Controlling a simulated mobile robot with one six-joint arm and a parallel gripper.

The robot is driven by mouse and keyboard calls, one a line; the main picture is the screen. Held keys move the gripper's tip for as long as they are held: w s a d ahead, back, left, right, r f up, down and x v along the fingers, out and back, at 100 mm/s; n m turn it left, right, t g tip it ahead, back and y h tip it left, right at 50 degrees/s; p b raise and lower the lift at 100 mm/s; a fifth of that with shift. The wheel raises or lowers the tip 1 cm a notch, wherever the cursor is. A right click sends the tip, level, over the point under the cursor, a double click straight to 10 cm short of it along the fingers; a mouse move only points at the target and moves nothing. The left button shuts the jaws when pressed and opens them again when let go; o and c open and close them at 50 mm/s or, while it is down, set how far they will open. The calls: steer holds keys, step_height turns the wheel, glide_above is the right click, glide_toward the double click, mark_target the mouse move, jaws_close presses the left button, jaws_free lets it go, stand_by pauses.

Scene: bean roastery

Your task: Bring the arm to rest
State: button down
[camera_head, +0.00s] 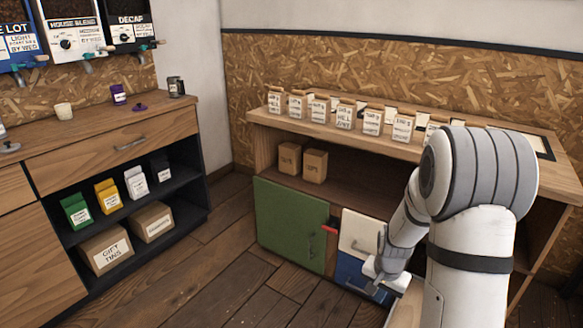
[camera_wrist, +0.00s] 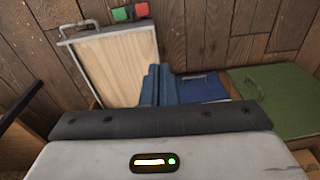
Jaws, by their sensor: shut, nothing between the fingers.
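My gripper (camera_head: 374,270) hangs low in front of the shelf unit, at the end of my bent arm, close to the cream and blue fronts. In the wrist view its dark blue fingers (camera_wrist: 158,84) are together with nothing between them. The wrist housing fills the bottom of that view. In the head view my arm hides part of the unit's right side.
The cream front (camera_head: 360,233), blue front (camera_head: 352,274) and green door (camera_head: 290,226) are nearby. An open wooden drawer or tray (camera_wrist: 115,66) lies close to my fingers. Bags (camera_head: 345,117) line the unit's top. The floor (camera_head: 220,270) on the left is clear.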

steer(key=s+a+r+n+p, duration=0.2)
steer(key=s+r+p, duration=0.3)
steer(key=r, duration=0.8)
steer(key=s+a+r+n+t+p, duration=0.1)
steer(key=s+a+r+n+p, duration=0.2)
steer(key=r, duration=1)
steer(key=s+a+r+n+p, duration=0.2)
steer(key=s+a+r+p, duration=0.1)
steer(key=s+r+p, duration=0.6)
step_height(320, 180, up, 4)
steer(key=s, duration=0.2)
steer(key=shift+s+a+t, duration=0.15)
steer(key=shift+s+t, duration=0.15)
steer(key=shift+s, duration=0.1)
steer(key=shift+r, duration=0.1)
